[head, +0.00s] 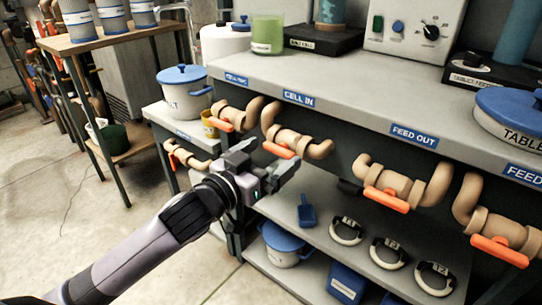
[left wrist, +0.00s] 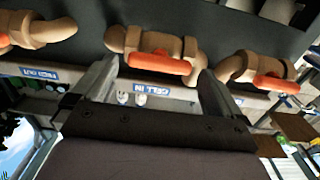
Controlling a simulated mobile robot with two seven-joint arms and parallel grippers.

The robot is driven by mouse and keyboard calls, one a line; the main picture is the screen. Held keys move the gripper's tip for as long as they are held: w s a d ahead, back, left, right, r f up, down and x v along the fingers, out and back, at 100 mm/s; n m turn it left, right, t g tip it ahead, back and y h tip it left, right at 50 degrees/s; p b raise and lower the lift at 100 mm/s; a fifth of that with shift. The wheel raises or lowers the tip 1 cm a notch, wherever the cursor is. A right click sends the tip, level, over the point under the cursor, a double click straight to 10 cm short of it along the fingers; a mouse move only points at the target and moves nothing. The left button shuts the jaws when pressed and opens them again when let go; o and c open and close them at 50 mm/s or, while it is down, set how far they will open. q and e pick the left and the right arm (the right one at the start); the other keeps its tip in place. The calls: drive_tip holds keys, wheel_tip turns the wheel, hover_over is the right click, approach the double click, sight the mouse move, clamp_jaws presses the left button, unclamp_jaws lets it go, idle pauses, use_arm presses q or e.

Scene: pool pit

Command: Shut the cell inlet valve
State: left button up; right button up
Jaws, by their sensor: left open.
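The cell inlet valve (head: 290,139) is a tan pipe fitting under the blue "CELL IN" label (head: 299,99) on the bench front. Its orange lever (head: 279,150) lies roughly along the pipe. My left gripper (head: 268,159) is open just in front of this lever, with nothing held. In the left wrist view the lever (left wrist: 159,64) appears between the two spread fingers, and the "CELL IN" label (left wrist: 151,89) reads upside down. I cannot tell whether a finger touches the lever. My right gripper is not in view.
Similar orange-lever valves sit close on both sides: one to the left (head: 221,124) and one under "FEED OUT" (head: 386,199). The bench top (head: 350,80) overhangs them. A lower shelf (head: 335,245) holds several ring handles and a blue scoop (head: 307,213). Open floor lies at left.

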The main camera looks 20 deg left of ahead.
use_arm(q)
drive_tip(key=shift+w+d, duration=0.2)
drive_tip(key=shift+w, duration=0.25)
